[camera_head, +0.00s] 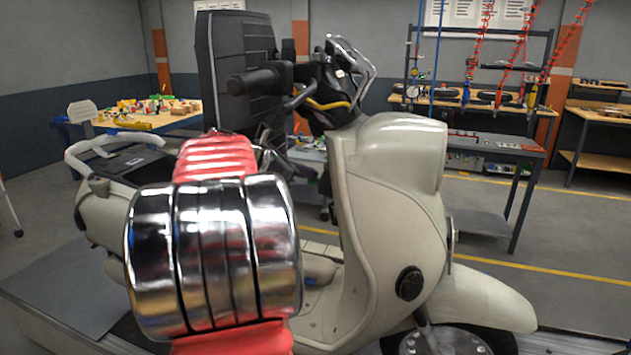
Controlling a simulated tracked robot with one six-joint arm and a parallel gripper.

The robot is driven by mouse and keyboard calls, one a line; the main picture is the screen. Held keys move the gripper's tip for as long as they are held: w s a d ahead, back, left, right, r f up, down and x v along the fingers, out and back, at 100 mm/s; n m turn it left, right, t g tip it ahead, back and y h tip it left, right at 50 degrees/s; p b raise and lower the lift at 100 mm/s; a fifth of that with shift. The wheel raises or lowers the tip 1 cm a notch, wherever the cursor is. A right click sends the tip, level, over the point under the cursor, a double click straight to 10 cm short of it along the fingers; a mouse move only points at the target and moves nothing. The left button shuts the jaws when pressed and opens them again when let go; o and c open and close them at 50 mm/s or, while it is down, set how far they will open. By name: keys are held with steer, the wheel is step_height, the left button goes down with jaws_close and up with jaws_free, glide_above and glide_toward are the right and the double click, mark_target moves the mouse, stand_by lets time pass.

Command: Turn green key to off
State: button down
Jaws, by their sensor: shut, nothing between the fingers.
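A cream-coloured scooter (385,190) stands upright on the slat conveyor, its front toward the right. Its black handlebar grip (253,81) and the dark parts around the handlebar show at the top middle. I cannot make out a green key in this view. A large chrome and red part of my arm fills the lower left foreground and hides much of the scooter's middle.
The grey conveyor surface (60,290) runs along the lower left. A workbench (190,122) with yellow parts stands at the back left. A tool rack with red coiled hoses (524,45) stands at the back right. Open floor (590,240) lies to the right.

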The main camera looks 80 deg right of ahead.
steer(key=shift+f, duration=0.45)
stand_by(0.6)
steer(key=shift+w+r, duration=0.1)
steer(key=r+v, duration=0.1)
steer(key=v, duration=0.7)
steer(key=shift+a+r, duration=0.15)
steer(key=shift+r, duration=0.05)
stand_by(1.2)
stand_by(0.7)
